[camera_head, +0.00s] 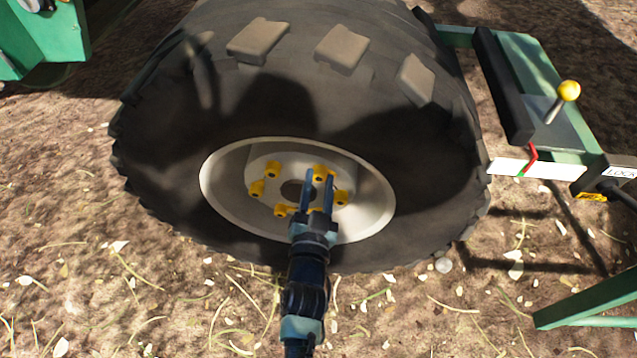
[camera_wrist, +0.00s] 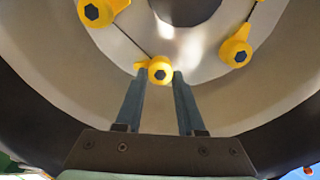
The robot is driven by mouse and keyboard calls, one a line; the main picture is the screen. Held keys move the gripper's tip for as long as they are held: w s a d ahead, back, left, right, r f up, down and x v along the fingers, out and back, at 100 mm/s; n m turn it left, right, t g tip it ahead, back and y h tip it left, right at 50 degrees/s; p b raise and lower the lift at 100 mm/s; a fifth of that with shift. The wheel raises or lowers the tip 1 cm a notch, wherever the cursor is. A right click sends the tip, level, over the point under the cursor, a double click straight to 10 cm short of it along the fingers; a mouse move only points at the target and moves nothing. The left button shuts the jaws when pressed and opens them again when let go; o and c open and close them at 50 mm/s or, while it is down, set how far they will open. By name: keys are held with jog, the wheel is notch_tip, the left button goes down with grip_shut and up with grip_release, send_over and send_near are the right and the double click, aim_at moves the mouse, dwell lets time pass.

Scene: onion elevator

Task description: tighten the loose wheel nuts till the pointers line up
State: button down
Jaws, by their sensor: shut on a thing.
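A large wheel's pale rim (camera_head: 375,205) carries a ring of several yellow wheel nuts with pointers around a dark centre hole. My gripper (camera_head: 319,175) reaches up over the rim and is shut on the upper-right nut (camera_wrist: 160,70). In the wrist view, this nut sits between the fingertips, its pointer towards the left. A neighbouring nut (camera_wrist: 236,52) has its pointer slanting up and right. Another nut (camera_wrist: 98,12) points up-right.
The dark tyre (camera_head: 150,165) with thick lugs surrounds the rim. At right, a green frame (camera_head: 530,65) holds a yellow-knobbed lever (camera_head: 569,90) and a white bar (camera_head: 555,172). A green machine part (camera_head: 50,40) is at upper left. Straw-strewn ground lies in front.

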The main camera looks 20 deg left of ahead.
jog(key=m+b, duration=0.1)
jog(key=m, duration=0.3)
jog(key=shift+f, duration=0.1)
jog(key=shift+d+m+b, duration=0.1)
jog(key=shift+m+b, duration=0.4)
jog(key=shift+m, duration=1.4)
jog(key=c, duration=0.5)
grip_release()
jog(key=shift+s, duration=0.1)
jog(key=p+v, duration=0.2)
jog(key=v, duration=1)
jog(key=shift+s+d, duration=0.15)
jog(key=shift+s, duration=0.2)
